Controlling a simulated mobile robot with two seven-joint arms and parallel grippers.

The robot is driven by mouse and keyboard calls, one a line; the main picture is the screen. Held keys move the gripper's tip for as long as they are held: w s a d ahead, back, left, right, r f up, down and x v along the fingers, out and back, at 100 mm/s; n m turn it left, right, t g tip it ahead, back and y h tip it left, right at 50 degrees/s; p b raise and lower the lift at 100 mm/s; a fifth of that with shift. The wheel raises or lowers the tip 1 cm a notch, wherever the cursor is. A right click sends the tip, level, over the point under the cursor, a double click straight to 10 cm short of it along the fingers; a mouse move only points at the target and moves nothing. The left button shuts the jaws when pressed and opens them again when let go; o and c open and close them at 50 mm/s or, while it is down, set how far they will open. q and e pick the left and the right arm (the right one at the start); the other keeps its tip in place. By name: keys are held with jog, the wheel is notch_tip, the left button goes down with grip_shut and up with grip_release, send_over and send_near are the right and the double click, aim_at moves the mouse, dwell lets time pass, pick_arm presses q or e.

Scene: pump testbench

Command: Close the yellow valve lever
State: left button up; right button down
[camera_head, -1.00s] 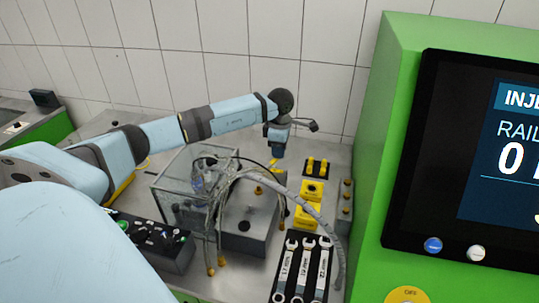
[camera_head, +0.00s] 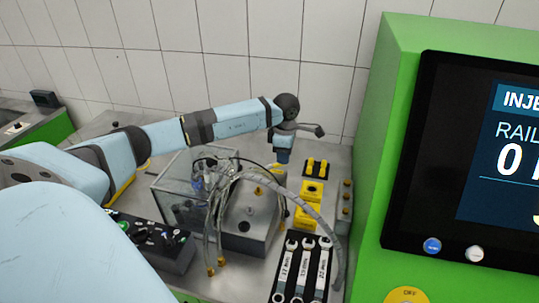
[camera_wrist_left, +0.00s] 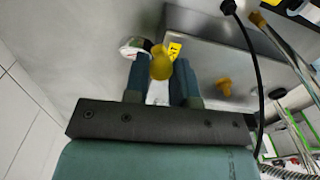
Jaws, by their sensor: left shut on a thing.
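The yellow valve lever (camera_wrist_left: 161,66) shows in the left wrist view between the two dark blue-green fingers of my left gripper (camera_wrist_left: 160,78). The fingers are shut on it. A small yellow tag with dark print (camera_wrist_left: 174,50) and a white rounded part lie just past the fingertips in the wrist view. My right gripper is in neither view.
A clear box with a bundle of grey hoses (camera_head: 220,185) stands left of and nearer than the gripper. Yellow blocks (camera_head: 308,216) and a tray of wrenches (camera_head: 303,268) lie to the right. A green cabinet with a screen (camera_head: 400,60) bounds the right side.

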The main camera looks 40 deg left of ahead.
pick_arm(q)
jog(key=shift+s+d+r, duration=0.15)
jog(key=shift+s+d, duration=0.3)
jog(key=shift+d, duration=0.45)
jog(key=shift+s+d+p, duration=0.25)
jog(key=shift+d+p, duration=0.05)
jog(key=shift+s+d, duration=0.35)
jog(key=shift+d, duration=0.05)
